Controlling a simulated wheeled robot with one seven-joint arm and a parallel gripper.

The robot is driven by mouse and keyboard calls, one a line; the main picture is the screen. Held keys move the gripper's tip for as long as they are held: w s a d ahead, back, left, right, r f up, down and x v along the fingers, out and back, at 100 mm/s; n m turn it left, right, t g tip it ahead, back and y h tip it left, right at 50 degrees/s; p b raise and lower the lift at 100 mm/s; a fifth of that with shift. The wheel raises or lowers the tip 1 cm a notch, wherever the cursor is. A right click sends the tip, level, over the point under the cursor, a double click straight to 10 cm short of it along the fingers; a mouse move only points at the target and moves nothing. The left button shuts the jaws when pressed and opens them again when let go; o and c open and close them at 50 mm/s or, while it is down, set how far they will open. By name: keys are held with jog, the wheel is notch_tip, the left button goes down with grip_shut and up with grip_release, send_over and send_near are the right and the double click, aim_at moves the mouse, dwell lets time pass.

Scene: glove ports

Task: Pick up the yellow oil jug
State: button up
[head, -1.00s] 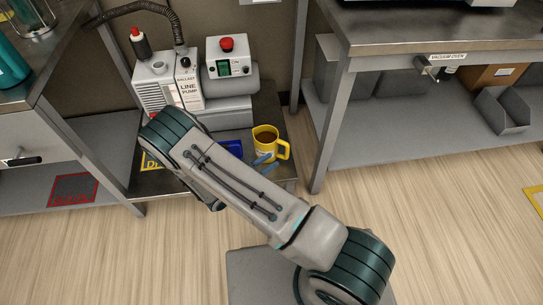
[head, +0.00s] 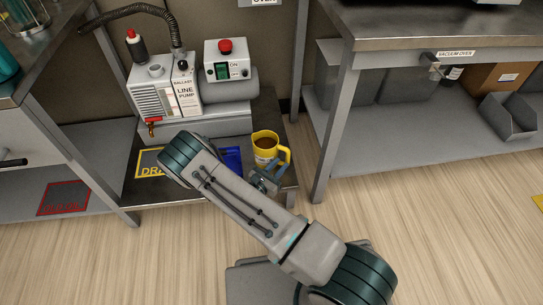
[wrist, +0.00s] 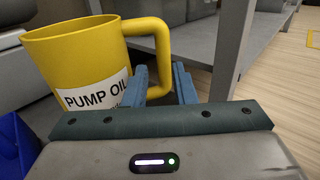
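The yellow oil jug (head: 265,146) stands upright on the low shelf beside the pump, with dark liquid inside and its handle to the right. In the wrist view the jug (wrist: 85,62) fills the upper left, and its label reads "PUMP OIL". My gripper (head: 266,180) is just in front of the jug on its handle side. In the wrist view my gripper (wrist: 161,86) is open, its two blue fingers apart, with the lower part of the handle showing between them. I cannot tell whether either finger touches the handle.
The line pump (head: 172,90) and a control box with a red button (head: 226,62) stand behind the jug. A bench leg (head: 328,145) rises to the right.

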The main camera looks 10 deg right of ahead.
aim_at(287, 158)
jog(key=b+x, duration=0.2)
jog(key=x, duration=0.3)
jog(key=shift+s+f, duration=0.1)
jog(key=shift+f, duration=0.05)
grip_shut()
